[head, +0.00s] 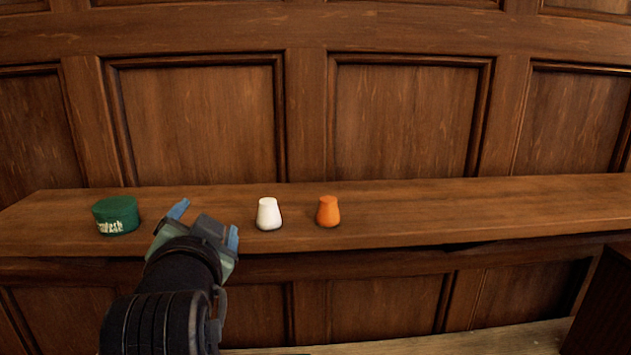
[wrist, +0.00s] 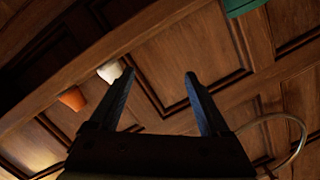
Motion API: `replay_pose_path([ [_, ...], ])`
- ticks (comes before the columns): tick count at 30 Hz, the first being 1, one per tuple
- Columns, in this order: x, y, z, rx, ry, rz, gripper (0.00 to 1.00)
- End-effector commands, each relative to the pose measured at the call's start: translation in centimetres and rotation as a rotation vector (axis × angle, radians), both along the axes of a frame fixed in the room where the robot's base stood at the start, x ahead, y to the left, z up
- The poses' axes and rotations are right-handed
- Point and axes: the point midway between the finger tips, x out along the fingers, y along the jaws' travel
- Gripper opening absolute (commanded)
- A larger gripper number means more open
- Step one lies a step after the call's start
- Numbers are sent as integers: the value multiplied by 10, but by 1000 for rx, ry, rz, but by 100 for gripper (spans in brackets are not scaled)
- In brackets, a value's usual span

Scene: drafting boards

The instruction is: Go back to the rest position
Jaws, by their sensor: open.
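My gripper (head: 205,224) is in front of the wooden shelf, between a green round tin (head: 116,215) and a white vase-shaped piece (head: 269,214). Its two blue fingers are spread apart. In the wrist view my gripper (wrist: 160,77) is open with nothing between the fingers; wood panelling shows behind. An orange vase-shaped piece (head: 328,211) stands upright on the shelf, right of the white one. The wrist view also shows the white piece (wrist: 110,71) and the orange piece (wrist: 72,98) at left, and part of the green tin (wrist: 243,6) at the top right.
The long wooden shelf (head: 480,208) runs along a panelled wall (head: 200,120). Its right part is clear. A dark wooden block or cabinet edge (head: 605,300) stands at the lower right. A lighter wooden ledge (head: 480,342) shows below. A thin pale loop (wrist: 298,130) curves beside my gripper.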

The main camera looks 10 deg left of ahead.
Motion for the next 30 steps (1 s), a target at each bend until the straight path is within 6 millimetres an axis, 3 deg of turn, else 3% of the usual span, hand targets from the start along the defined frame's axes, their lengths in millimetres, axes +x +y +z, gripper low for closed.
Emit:
replay_pose_path([
  [1, -1, -33, 22, -24, -123, -43, 81],
  [4, -16, -89, 70, -100, -360, -134, 81],
  [6, -37, -126, 103, -166, -522, -209, 81],
  [9, -75, -169, 141, -263, -726, -321, 81],
  [12, -113, -197, 168, -351, -880, -420, 81],
  [15, -141, -213, 184, -413, -977, -491, 81],
  [18, -156, -220, 191, -445, -1027, -528, 81],
  [30, -159, -221, 193, -453, -1038, -536, 81],
])
